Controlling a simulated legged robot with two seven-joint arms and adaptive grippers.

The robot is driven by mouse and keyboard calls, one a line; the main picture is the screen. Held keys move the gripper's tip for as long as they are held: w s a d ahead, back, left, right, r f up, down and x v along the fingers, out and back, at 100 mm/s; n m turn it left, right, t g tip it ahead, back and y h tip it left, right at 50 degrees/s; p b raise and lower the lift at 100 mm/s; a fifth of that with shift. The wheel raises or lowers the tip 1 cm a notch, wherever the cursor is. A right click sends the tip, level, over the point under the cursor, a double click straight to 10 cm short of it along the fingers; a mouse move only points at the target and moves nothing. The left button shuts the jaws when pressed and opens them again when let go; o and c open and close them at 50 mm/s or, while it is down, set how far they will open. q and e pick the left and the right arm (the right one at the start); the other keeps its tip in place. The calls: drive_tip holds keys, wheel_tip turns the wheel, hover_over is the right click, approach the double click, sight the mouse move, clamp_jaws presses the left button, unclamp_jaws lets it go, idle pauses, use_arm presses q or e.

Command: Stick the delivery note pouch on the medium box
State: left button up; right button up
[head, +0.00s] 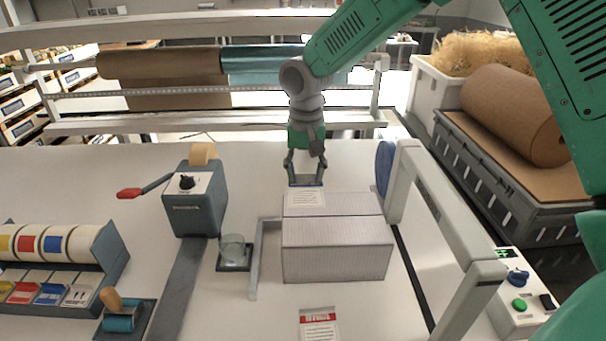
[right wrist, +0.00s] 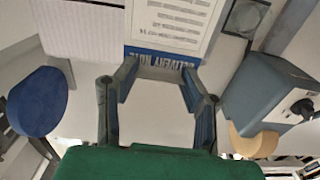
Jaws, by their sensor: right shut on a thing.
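The medium box (head: 337,250) is a pale, finely striped closed carton standing on the packing table inside a grey corner guide. My right gripper (head: 305,180) points down just behind the box's back edge. It is shut on the delivery note pouch (head: 306,199), a white printed sheet with a blue strip. The pouch lies over the back left of the box top; I cannot tell whether it touches. In the right wrist view the pouch (right wrist: 172,30) reaches away from the fingertips (right wrist: 163,68), its blue strip nearest them, beside the box top (right wrist: 85,28). My left gripper is not in view.
A grey frame (head: 440,210) with a blue disc (head: 384,168) stands right of the box. A tape dispenser (head: 194,200) and a glass (head: 233,250) stand left. A red-headed returns slip (head: 319,324) lies in front. Table behind the dispenser is clear.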

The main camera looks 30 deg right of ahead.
drive_tip(key=shift+s+a+f, duration=0.3)
drive_tip(key=shift+f, duration=0.05)
drive_tip(key=f, duration=0.3)
drive_tip(key=shift+w+f, duration=0.2)
drive_tip(key=shift+f, duration=0.15)
drive_tip(key=shift+s+d+f, duration=0.1)
drive_tip(key=shift+d+f, duration=0.3)
drive_tip(key=shift+f, duration=0.3)
drive_tip(key=shift+a+f, duration=0.1)
drive_tip(key=shift+a, duration=0.05)
drive_tip(key=shift+a, duration=0.2)
drive_tip(key=shift+d, duration=0.1)
drive_tip(key=shift+d, duration=0.25)
drive_tip(key=shift+s+a, duration=0.1)
drive_tip(key=shift+a, duration=0.05)
drive_tip(key=shift+f, duration=0.3)
